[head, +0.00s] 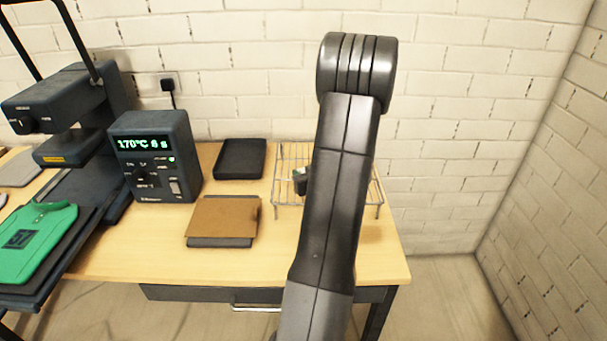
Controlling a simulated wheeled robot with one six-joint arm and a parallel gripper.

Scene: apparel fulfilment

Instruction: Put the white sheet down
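No white sheet can be made out for certain in the head view. A light grey flat piece (18,168) lies at the far left, partly hidden by the heat press. A green shirt (38,240) with a dark print lies on the press's dark lower plate. My arm rises through the middle right of the view and hides what is behind it. A small dark part with a hint of green shows at its left edge, over the wire rack; it may belong to my gripper. The fingers are hidden, so whether they hold anything does not show.
The heat press (62,115) stands at left beside a control box (155,158) reading 170°C. A black tray (240,158) lies at the back. A brown sheet (224,217) lies on a dark pad. A wire rack (290,160) stands behind my arm. The table's (130,250) front is mostly clear.

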